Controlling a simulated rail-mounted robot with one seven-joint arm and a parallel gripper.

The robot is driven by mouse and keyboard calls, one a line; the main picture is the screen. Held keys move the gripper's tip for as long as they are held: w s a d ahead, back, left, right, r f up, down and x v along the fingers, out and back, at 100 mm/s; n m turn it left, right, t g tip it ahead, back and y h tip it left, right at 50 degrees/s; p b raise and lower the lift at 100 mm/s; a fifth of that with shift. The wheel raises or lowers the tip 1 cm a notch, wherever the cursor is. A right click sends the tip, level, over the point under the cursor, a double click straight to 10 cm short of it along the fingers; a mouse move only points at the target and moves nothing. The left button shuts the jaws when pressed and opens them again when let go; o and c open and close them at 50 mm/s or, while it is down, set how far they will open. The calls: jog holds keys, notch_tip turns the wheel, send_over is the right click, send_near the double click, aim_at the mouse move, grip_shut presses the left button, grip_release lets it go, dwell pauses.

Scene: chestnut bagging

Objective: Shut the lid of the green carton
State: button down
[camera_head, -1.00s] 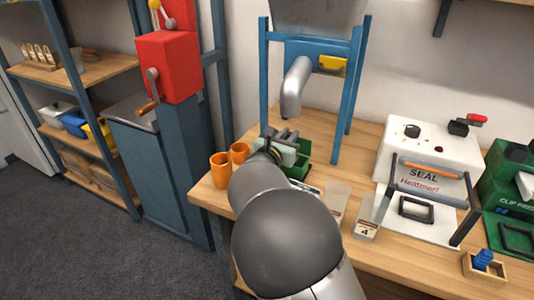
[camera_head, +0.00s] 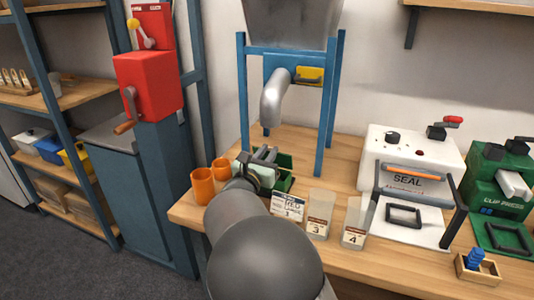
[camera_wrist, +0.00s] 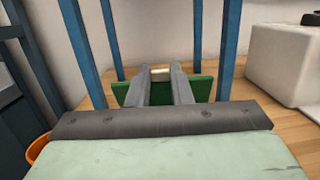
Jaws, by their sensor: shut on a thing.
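The green carton (camera_head: 284,178) stands on the wooden bench, below the steel spout, partly hidden behind my gripper and arm. My gripper (camera_head: 268,153) is at the carton, with its fingers pointing away from me. In the wrist view my gripper (camera_wrist: 160,75) has its fingertips shut on a small pale piece (camera_wrist: 160,70), which looks like a tab on the carton's lid. A green panel of the carton (camera_wrist: 205,88) shows on both sides of the fingers. The head view does not show clearly how far the lid is folded.
Two orange cups (camera_head: 203,187) stand left of the carton. Numbered clear holders (camera_head: 320,212) stand to its right, near the front edge. Blue frame posts (camera_head: 331,100) rise behind. A white heat sealer (camera_head: 412,160) and green clip press (camera_head: 500,180) are farther right.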

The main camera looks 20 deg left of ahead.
jog(key=shift+s+f, duration=0.1)
jog(key=shift+f, duration=0.5)
jog(key=c, duration=1.3)
grip_release()
jog(key=s, duration=0.5)
jog(key=s+f, duration=0.1)
jog(key=s, duration=1.1)
jog(key=shift+s+f+p, duration=0.1)
jog(key=shift+f+p, duration=0.25)
jog(key=shift+f, duration=0.05)
